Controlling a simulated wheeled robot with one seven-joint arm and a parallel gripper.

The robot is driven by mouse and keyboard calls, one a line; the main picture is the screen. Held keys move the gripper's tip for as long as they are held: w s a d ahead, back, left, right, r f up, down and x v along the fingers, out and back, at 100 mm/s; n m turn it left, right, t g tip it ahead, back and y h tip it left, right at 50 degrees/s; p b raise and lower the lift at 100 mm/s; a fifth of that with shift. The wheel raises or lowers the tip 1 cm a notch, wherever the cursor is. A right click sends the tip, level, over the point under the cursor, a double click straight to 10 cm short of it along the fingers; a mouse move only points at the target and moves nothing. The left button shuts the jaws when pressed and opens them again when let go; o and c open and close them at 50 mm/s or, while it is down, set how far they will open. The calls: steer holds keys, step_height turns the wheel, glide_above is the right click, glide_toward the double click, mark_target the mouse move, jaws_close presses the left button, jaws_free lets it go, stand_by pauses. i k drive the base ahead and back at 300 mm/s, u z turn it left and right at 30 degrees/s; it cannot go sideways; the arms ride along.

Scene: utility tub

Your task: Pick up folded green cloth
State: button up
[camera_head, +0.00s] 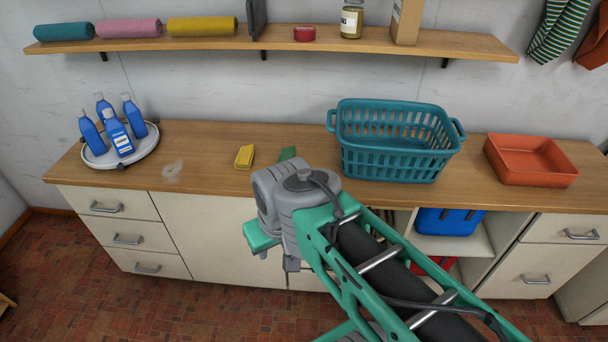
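A small green piece (287,154), which looks like the folded green cloth, lies on the wooden counter just behind my arm's wrist. Most of it is hidden by the wrist, so its full shape does not show. My arm reaches in from the lower right, and its grey wrist stands in front of the counter edge. A green part and a small dark part show at the wrist's lower left, below the counter top. My gripper's fingertips cannot be made out, so I cannot tell whether it is open or shut.
A yellow folded cloth (244,157) lies left of the green piece. A teal basket (390,165) stands close on the right, with an orange tub (531,178) beyond. Blue bottles (120,139) stand on a round tray (98,159) at left. A shelf (290,45) hangs above.

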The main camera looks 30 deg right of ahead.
mark_target(286, 153)
steer(key=i, duration=0.55)
steer(key=u, duration=0.8)
steer(key=i, duration=0.55)
steer(key=u, duration=0.65)
